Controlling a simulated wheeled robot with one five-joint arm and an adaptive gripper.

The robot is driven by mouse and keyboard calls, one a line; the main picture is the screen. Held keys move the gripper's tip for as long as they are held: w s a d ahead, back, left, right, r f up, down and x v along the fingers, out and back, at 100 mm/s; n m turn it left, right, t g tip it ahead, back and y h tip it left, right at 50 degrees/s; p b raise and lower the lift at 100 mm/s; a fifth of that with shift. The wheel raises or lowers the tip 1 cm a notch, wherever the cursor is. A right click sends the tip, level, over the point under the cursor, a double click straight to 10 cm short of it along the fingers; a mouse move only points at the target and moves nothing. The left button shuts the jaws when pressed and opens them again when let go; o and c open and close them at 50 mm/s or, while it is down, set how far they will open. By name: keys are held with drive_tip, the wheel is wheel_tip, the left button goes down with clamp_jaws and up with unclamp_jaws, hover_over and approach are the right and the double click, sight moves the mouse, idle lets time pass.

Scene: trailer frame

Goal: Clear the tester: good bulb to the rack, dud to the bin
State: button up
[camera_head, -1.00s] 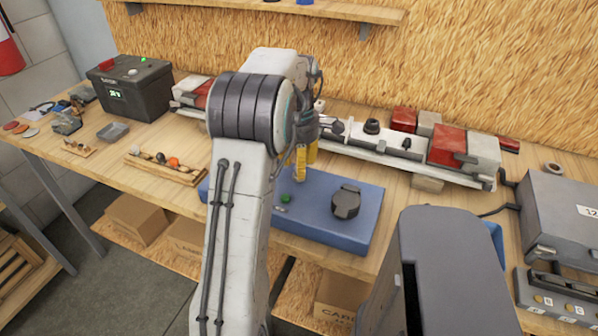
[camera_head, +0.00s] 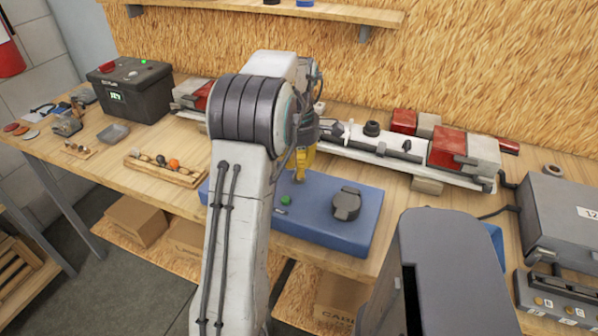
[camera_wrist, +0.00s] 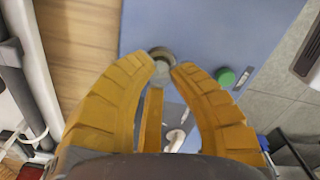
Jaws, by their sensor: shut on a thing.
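The blue tester box (camera_head: 325,235) lies on the bench, with a green button (camera_head: 286,200) and a dark round fitting (camera_head: 346,204) on top. My gripper (camera_head: 300,177) has its yellow fingers low over the tester's far left part. In the wrist view, my fingertips (camera_wrist: 164,69) are closed on a small round, pale bulb (camera_wrist: 162,66) with a darker ring around or below it. Whether it still sits in a socket is not clear. The wooden rack (camera_head: 150,172) left of the tester holds several small round bulbs, one orange. I cannot identify the dud bin with certainty.
A black box with a lit display (camera_head: 135,90) and a small grey tray (camera_head: 113,133) stand at the left. A long white fixture with red blocks (camera_head: 450,150) runs behind the tester. A grey case (camera_head: 570,215) is at the right. Bare bench lies around the rack.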

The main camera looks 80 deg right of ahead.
drive_tip(key=shift+n+p, duration=0.45)
drive_tip(key=shift+n, duration=1.35)
drive_tip(key=shift+n+p, duration=0.3)
drive_tip(key=shift+n, duration=1.5)
drive_tip(key=shift+n+p, duration=0.5)
drive_tip(key=shift+n, duration=1.3)
drive_tip(key=shift+r, duration=0.15)
drive_tip(key=shift+r+p, duration=2.25)
drive_tip(key=shift+r, duration=0.1)
